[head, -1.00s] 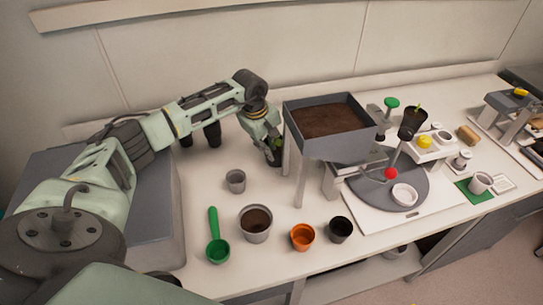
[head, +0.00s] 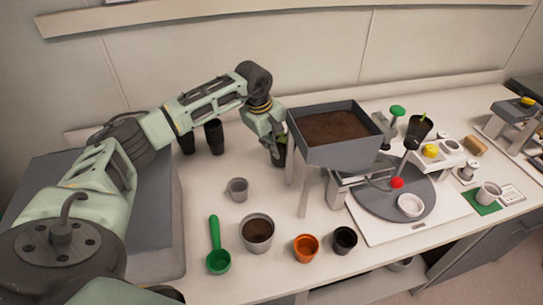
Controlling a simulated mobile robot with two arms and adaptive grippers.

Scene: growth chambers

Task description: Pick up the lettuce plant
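A dark pot with green leaves (head: 281,152), which looks like the lettuce plant, is at my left gripper (head: 277,148), just left of the soil tray's leg. The gripper's fingers are at the pot and partly cover it. The fingertips are too small and hidden to show whether they are closed on it. A second black pot with a green sprout (head: 419,127) stands at the back right of the bench. My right gripper is out of view.
A raised grey soil tray (head: 346,152) on legs stands right beside the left gripper. In front are a grey cup (head: 238,189), a soil-filled pot (head: 257,233), an orange pot (head: 306,248), a black pot (head: 345,240) and a green scoop (head: 217,260). Two black cups (head: 214,137) stand behind the arm.

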